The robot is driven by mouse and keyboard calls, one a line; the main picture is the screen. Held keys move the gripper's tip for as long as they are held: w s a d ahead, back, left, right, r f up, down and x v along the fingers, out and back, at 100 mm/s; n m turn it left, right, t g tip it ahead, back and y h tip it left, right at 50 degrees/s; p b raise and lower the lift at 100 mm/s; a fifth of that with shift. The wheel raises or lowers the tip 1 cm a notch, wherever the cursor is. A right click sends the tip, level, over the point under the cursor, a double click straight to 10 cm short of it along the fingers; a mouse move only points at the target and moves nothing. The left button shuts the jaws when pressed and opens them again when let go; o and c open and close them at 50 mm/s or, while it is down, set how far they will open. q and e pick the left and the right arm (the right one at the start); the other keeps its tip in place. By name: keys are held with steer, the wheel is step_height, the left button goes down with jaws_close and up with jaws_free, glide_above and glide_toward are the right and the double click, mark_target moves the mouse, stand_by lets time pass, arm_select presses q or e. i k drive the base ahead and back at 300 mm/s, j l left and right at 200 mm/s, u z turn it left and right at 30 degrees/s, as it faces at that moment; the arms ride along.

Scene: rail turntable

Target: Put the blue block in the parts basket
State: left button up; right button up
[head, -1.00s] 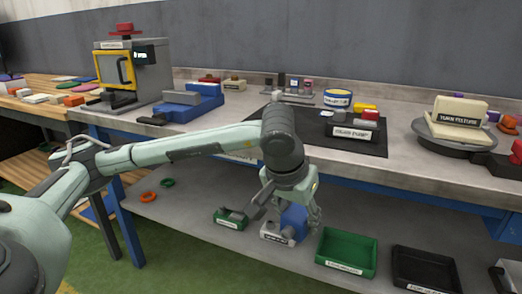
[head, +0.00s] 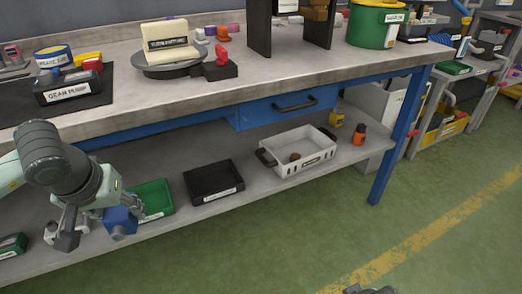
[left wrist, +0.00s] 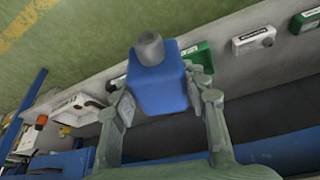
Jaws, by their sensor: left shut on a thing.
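The blue block (head: 119,221), with a grey round knob on one face, is held between the fingers of my left gripper (head: 104,222). In the left wrist view the blue block (left wrist: 157,88) sits between both fingers. My left gripper is at the front of the lower shelf, in front of the green tray and left of the black tray. A white basket (head: 269,164) with dark handles and a label, likely the parts basket, stands farther right on that shelf. A small brown thing lies in it. A dark piece at the bottom edge may be my right gripper (head: 370,290).
The green tray (head: 166,210) and black tray (head: 187,187) stand on the lower shelf (head: 240,205) between the gripper and basket. A blue drawer (head: 262,116) hangs above. A blue table leg (head: 398,135) and an orange bottle (head: 359,134) are right of the basket.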

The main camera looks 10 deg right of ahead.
mark_target(312, 149)
steer(key=i+l, duration=0.1)
steer(key=l, duration=0.25)
steer(key=i+l, duration=0.1)
steer(key=l, duration=0.25)
steer(key=i+l, duration=0.1)
steer(key=l, duration=0.25)
steer(key=i+l, duration=0.15)
steer(key=l, duration=0.25)
steer(key=k+z, duration=0.05)
